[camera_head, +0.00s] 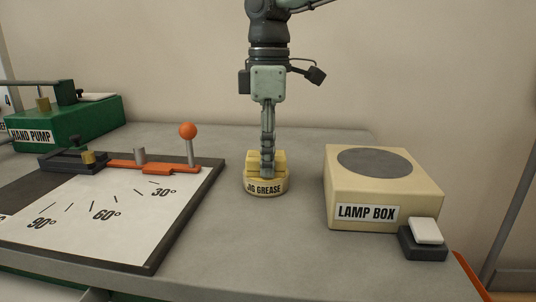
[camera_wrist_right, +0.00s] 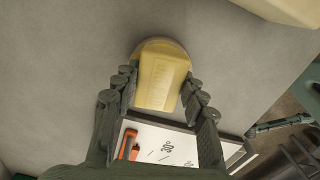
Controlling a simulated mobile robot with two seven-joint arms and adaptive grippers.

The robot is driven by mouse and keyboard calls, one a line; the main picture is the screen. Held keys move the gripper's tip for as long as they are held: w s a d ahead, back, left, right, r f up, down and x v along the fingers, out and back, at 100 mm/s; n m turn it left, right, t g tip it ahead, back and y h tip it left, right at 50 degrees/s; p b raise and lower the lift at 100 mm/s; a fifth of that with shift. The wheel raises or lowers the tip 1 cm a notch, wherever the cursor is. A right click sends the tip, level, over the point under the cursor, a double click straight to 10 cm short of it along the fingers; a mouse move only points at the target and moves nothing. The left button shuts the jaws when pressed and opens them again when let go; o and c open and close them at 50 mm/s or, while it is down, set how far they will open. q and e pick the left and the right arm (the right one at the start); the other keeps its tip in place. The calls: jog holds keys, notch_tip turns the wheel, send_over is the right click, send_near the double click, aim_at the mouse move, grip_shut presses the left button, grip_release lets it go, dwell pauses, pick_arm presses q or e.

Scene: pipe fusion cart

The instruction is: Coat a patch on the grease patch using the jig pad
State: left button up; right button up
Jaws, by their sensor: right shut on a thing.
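My right gripper (camera_head: 267,172) points straight down at the middle of the table, shut on a pale yellow block, the jig pad (camera_head: 251,160). In the right wrist view the pad (camera_wrist_right: 163,78) sits between the two fingers. The pad is right at the top of a low round yellow tin (camera_head: 265,188) labelled "JIG GREASE"; whether it touches the grease inside is hidden. The tin's rim (camera_wrist_right: 160,42) shows behind the pad in the right wrist view. The grease surface itself is mostly covered by pad and fingers. My left gripper is not in view.
A cream lamp box (camera_head: 345,194) with a dark round top stands to the right, a white-topped switch (camera_head: 426,232) in front of it. A white angle board (camera_head: 95,225) with an orange-knobbed lever (camera_head: 188,140) lies left. A green hand pump (camera_head: 70,128) is farther left. Bare table lies between.

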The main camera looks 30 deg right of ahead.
dwell(0.6)
jog(key=shift+r+p, duration=2.5)
jog(key=shift+r, duration=1.05)
jog(key=shift+f, duration=0.1)
